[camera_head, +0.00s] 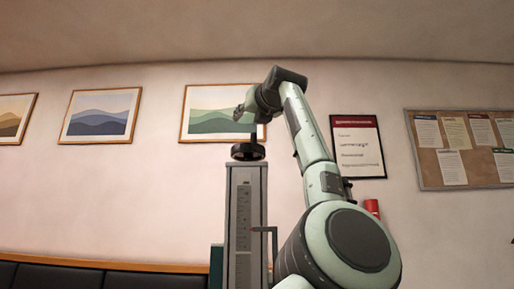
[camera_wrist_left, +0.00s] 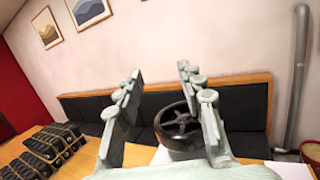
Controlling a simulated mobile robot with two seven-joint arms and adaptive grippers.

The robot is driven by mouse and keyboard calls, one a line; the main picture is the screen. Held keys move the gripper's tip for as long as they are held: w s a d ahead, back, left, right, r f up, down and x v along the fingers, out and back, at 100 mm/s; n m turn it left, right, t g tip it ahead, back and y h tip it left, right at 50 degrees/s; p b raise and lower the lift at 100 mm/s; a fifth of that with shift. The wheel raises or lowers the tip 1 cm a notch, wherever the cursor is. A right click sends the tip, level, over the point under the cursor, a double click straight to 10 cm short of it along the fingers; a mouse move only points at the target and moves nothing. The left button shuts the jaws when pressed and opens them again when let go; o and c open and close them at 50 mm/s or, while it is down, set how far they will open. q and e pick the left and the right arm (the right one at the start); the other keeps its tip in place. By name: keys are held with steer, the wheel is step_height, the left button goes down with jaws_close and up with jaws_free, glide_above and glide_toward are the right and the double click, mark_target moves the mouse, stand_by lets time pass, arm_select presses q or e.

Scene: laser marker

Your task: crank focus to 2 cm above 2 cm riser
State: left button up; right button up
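The laser marker's tall grey column (camera_head: 245,215) stands in the middle of the head view, with a ruler scale on its front. A small red pointer (camera_head: 252,229) marks the scale; the numbers are too small to read. A black focus handwheel (camera_head: 248,152) sits on top of the column, with a dark upright piece above it. My left gripper (camera_head: 239,112) is above the wheel. In the left wrist view my left gripper (camera_wrist_left: 160,75) is open and empty, and the spoked wheel (camera_wrist_left: 178,128) shows low between the fingers, partly behind the right one. The riser and right gripper are out of view.
Framed pictures (camera_head: 100,115), a notice (camera_head: 358,147) and a corkboard (camera_head: 462,150) hang on the wall behind. A dark bench (camera_wrist_left: 245,110) runs along the wall. Black ribbed items (camera_wrist_left: 50,145) lie on a wooden table. A grey pipe (camera_wrist_left: 298,80) stands at right.

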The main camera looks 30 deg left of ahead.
mark_target(255, 140)
arm_select(q)
steer(key=d+f, duration=0.1)
steer(key=w+d+f+h, duration=0.1)
steer(key=d+f+h, duration=0.1)
steer(key=shift+w+f, duration=0.35)
steer(key=shift+f, duration=0.05)
steer(key=shift+w+a+f, duration=0.15)
steer(key=shift+w+a, duration=0.05)
steer(key=shift+w, duration=0.1)
steer(key=p+x, duration=0.2)
steer(key=x, duration=0.4)
steer(key=shift+a, duration=0.1)
steer(key=shift+w+a+f, duration=0.15)
steer(key=shift+w+a, duration=0.15)
steer(key=shift+a, duration=0.1)
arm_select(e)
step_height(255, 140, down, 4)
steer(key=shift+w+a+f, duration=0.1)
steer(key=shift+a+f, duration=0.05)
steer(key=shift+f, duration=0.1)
arm_select(q)
jaws_close()
